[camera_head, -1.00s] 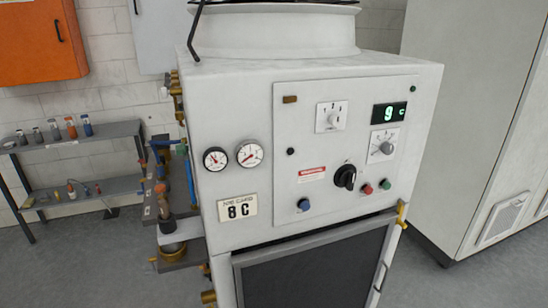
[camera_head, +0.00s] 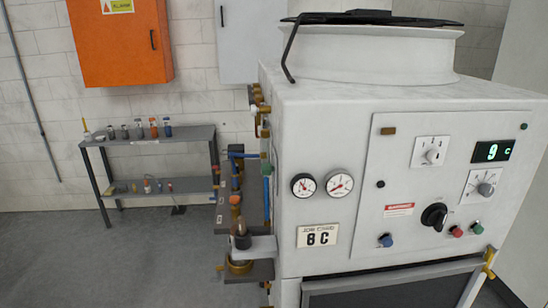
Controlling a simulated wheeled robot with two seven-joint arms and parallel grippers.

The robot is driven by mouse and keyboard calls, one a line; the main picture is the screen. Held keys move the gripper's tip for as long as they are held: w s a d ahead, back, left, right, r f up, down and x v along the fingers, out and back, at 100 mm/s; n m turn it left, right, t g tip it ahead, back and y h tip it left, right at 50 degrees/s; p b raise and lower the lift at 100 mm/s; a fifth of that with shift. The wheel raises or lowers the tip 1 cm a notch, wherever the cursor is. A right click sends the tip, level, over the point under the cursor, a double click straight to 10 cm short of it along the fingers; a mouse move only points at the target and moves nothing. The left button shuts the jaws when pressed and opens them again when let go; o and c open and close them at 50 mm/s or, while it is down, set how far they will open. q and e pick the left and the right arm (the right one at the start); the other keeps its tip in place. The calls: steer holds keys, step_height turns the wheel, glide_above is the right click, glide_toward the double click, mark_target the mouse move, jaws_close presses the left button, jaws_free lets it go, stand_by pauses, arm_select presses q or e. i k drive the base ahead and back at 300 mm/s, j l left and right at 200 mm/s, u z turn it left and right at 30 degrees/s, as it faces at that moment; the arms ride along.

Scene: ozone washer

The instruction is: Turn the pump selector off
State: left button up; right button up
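The white machine's control panel (camera_head: 400,180) fills the right of the head view. A large black rotary knob (camera_head: 434,216) sits low on the panel, right of a red label. A small white selector (camera_head: 432,151) on a marked plate is above it. The lettering is too small to tell which one is the pump selector. Neither of my grippers is in view.
Blue (camera_head: 386,241), red (camera_head: 457,231) and green (camera_head: 477,228) buttons are near the black knob. Pipes (camera_head: 240,190) stick out on the machine's left side. Open floor (camera_head: 130,265) lies at the left before a shelf (camera_head: 150,141).

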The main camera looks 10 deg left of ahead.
mark_target(266, 169)
steer(key=i+j, duration=0.1)
steer(key=j, duration=0.15)
steer(key=i+j+u, duration=0.1)
steer(key=j+z, duration=0.15)
steer(key=z, duration=0.3)
steer(key=i+j+z, duration=0.1)
steer(key=z, duration=0.35)
steer(key=j+z, duration=0.35)
steer(key=j, duration=0.5)
steer(key=j+z, duration=0.4)
steer(key=j, duration=0.45)
steer(key=k+j+z, duration=0.1)
steer(key=j+z, duration=0.25)
steer(key=j, duration=0.45)
